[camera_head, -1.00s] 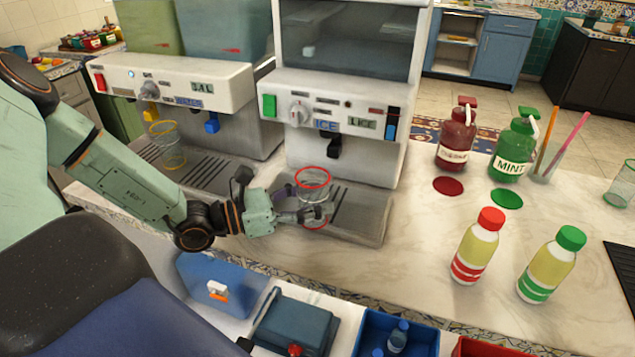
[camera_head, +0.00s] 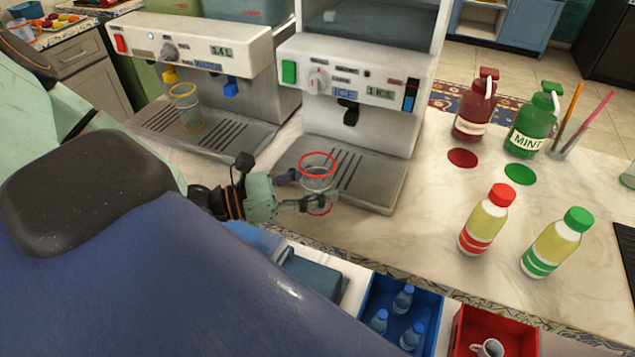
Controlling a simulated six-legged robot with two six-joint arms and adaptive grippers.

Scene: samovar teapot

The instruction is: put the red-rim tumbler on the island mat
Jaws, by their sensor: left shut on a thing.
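The red-rim tumbler (camera_head: 318,176) is clear glass with a red rim and a red ring at its base. It stands upright at the front left of the ice dispenser's drip tray (camera_head: 378,190). My left gripper (camera_head: 308,191) comes in from the left and is shut on it, with the fingers around its lower part. I cannot tell whether its base touches anything. My right gripper is not in view. A dark ribbed surface (camera_head: 627,262) is cut off at the right edge; I cannot tell if it is the island mat.
A yellow-rim tumbler (camera_head: 186,107) stands under the water dispenser (camera_head: 205,50). The ice dispenser (camera_head: 350,85) rises behind the held tumbler. Red-capped (camera_head: 486,220) and green-capped (camera_head: 556,243) bottles stand on the right of the marble counter (camera_head: 430,230). Clear counter lies between tray and bottles.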

